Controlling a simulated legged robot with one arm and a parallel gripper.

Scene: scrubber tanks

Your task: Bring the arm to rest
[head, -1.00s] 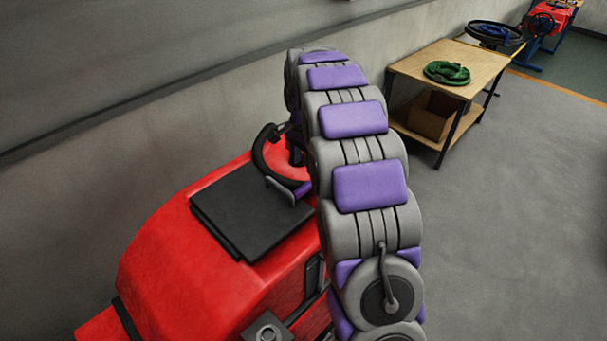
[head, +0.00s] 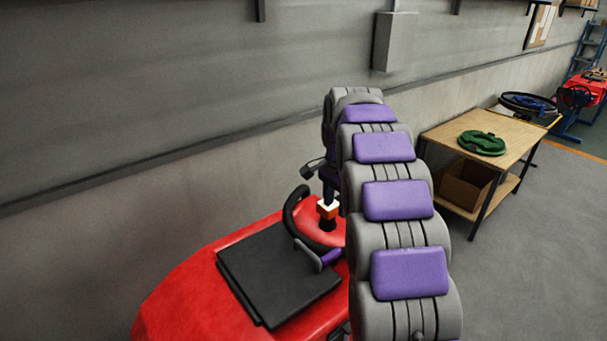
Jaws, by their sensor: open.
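My grey and purple arm rises from the lower right, arches over at the top and bends down on its far side. My gripper (head: 328,188) is at the far end, above the scrubber's steering area and largely hidden behind my own arm links. It is open, and I see nothing held in it. The red scrubber (head: 185,290) stands below and left of the arm, with a black seat pad (head: 275,285) and a black steering ring (head: 290,208). A small white and orange part (head: 327,208) shows on a dark post just below the gripper.
A wooden table (head: 510,135) stands at right, with a green ring-shaped object (head: 482,143) on top and a cardboard box (head: 466,186) on its lower shelf. A dark wheel (head: 528,103) is behind it. The grey wall (head: 120,120) runs behind the scrubber. Floor at right (head: 545,250) is clear.

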